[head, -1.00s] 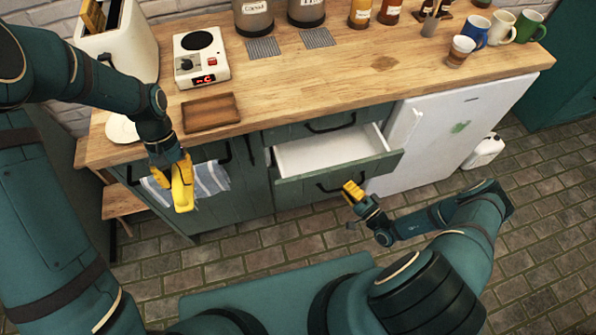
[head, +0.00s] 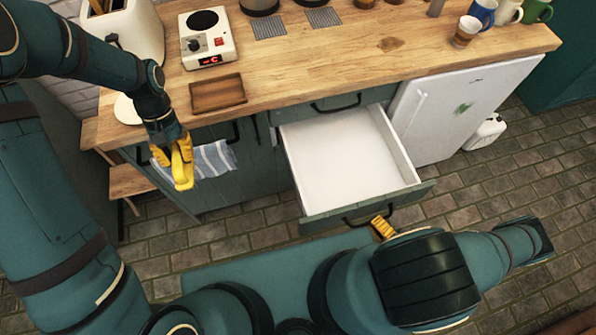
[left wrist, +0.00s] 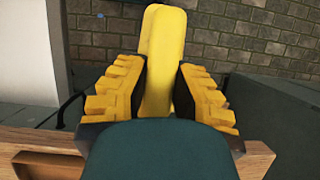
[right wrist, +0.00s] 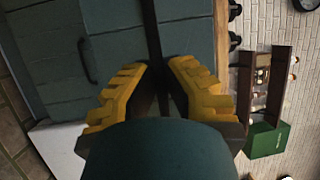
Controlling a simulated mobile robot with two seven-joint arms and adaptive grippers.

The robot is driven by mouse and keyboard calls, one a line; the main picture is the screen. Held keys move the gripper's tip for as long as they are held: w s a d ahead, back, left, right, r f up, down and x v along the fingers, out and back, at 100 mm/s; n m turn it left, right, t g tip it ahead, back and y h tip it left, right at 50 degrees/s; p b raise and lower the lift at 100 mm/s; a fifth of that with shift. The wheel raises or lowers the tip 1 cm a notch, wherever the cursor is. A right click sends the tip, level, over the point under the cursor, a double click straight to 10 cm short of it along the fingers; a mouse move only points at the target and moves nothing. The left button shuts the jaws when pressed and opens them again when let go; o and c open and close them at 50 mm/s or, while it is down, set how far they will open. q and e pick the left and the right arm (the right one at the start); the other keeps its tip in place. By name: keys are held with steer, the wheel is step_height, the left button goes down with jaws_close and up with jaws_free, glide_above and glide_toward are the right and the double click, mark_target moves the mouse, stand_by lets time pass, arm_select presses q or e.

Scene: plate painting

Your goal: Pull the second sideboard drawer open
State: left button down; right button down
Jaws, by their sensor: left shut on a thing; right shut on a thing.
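The second sideboard drawer (head: 345,160) stands well out in the head view, with an empty white inside and a green front (head: 408,194). Its dark handle (head: 360,217) is on the front. My right gripper (head: 382,228) is at the handle's right end, shut on it; my arm hides part of the gripper. In the right wrist view the fingers (right wrist: 158,85) close around a dark bar. My left gripper (head: 174,150) is shut on a rounded yellow thing (head: 183,172), held in front of the sideboard's left door. The yellow thing also shows in the left wrist view (left wrist: 162,60).
The top drawer's handle (head: 336,104) is above the open drawer, and that drawer is shut. A striped towel (head: 215,160) hangs by the left door. A white fridge (head: 465,108) stands at right. A wooden tray (head: 217,95) and scale (head: 207,40) sit on the worktop.

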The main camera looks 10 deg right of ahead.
stand_by(0.3)
steer(key=c, duration=1)
jaws_free()
steer(key=shift+c, duration=0.2)
steer(key=v, duration=1.2)
